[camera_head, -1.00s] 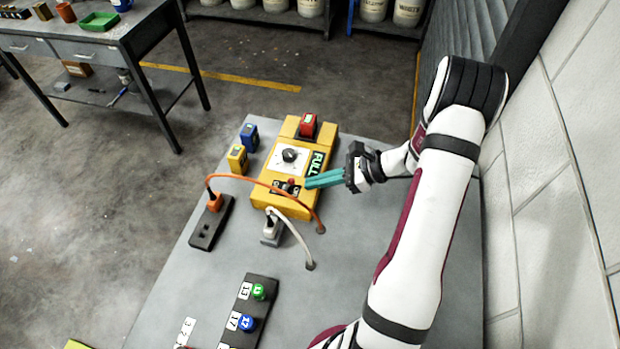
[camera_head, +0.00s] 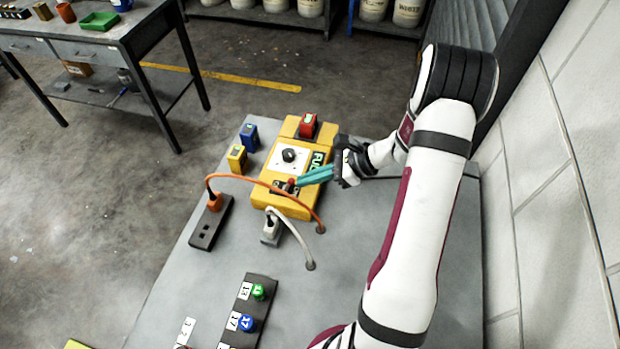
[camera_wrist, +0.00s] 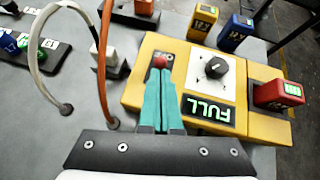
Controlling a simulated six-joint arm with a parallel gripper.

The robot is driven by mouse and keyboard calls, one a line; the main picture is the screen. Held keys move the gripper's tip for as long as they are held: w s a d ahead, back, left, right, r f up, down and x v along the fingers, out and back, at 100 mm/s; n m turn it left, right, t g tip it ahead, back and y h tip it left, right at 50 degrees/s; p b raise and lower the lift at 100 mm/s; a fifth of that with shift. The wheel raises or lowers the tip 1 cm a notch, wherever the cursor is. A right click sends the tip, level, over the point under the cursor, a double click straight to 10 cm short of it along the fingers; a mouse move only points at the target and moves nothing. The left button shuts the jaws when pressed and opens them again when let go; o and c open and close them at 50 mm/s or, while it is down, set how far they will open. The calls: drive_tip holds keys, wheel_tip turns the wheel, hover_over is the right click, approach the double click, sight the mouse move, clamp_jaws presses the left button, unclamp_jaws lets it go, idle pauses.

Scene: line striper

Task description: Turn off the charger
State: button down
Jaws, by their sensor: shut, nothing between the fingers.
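The yellow charger (camera_head: 266,200) sits on the grey table. It has a black dial on a white plate (camera_head: 289,156), a FULL sign (camera_wrist: 208,108) and a small red-tipped switch (camera_wrist: 160,61) on a dark plate. A red battery (camera_head: 307,125) sits in its far end. My gripper (camera_head: 297,182) is shut and empty, its teal fingers together. The fingertips are at the red switch tip and seem to touch it. In the wrist view the fingers (camera_wrist: 161,76) hide part of the switch plate, and the lever's tilt is hard to tell.
Blue (camera_head: 249,137) and yellow (camera_head: 237,158) batteries stand left of the charger. An orange cable (camera_head: 262,183) arches over its near end from a dark socket strip (camera_head: 207,232). A white plug (camera_head: 271,230) with cable stands in front. A numbered rack (camera_head: 262,287) lies nearer.

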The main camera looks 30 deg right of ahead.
drive_tip(key=shift+w+a+r+h, duration=0.15)
drive_tip(key=shift+r+h, duration=0.1)
drive_tip(key=shift+h, duration=0.05)
drive_tip(key=g+h, duration=0.1)
drive_tip(key=w+a+r+g+h, duration=0.1)
drive_tip(key=g, duration=0.1)
drive_tip(key=shift+w+a+r+h, duration=0.2)
drive_tip(key=shift+w+a+h, duration=0.1)
drive_tip(key=shift+h, duration=0.1)
drive_tip(key=shift+w+a, duration=0.15)
drive_tip(key=shift+w+a+r, duration=0.25)
drive_tip(key=shift+w+a, duration=0.2)
drive_tip(key=shift+r, duration=0.1)
drive_tip(key=shift+r, duration=0.7)
